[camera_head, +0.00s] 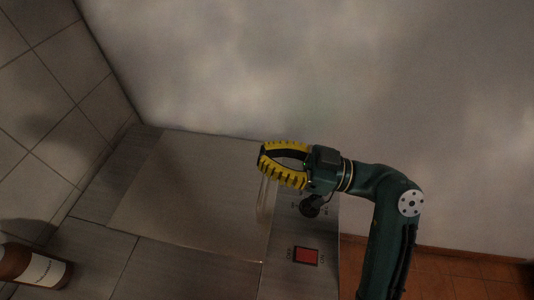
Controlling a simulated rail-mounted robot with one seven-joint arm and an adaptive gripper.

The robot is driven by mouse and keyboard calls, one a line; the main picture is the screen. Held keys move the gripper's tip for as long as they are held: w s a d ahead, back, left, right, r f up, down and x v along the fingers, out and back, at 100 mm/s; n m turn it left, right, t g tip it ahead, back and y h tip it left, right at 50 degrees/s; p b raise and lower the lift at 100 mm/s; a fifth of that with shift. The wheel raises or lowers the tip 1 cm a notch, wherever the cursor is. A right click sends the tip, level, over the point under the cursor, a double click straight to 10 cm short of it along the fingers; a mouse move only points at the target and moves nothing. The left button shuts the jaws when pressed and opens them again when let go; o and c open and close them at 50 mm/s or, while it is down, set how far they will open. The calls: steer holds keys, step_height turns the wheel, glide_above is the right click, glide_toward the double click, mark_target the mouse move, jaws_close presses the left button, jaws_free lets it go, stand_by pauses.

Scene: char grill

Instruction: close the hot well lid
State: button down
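The hot well lid (190,195) looks like a broad, flat metal plate set in the counter, left of the control panel. It appears to lie flat, but I cannot tell whether it sits fully down. A pale bar handle (263,205) runs along its right edge. My gripper (262,156) has yellow ribbed fingers pointing left, above the lid's far right corner and the far end of the handle. The fingers bow around a gap and their tips look together. I see nothing held between them. The gripper hides the handle's far end, and I cannot tell whether they touch.
A control panel with a black knob (311,206) and a red switch (306,256) lies just right of the lid. A brown bottle with a white label (38,268) lies at the lower left. Tiled wall (45,100) bounds the left; a plain wall (330,70) stands behind.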

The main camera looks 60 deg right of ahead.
step_height(320, 180, up, 4)
steer(key=p, duration=0.2)
steer(key=s+d+f, duration=0.2)
steer(key=s+f, duration=0.4)
steer(key=s, duration=0.1)
steer(key=shift+s, duration=0.3)
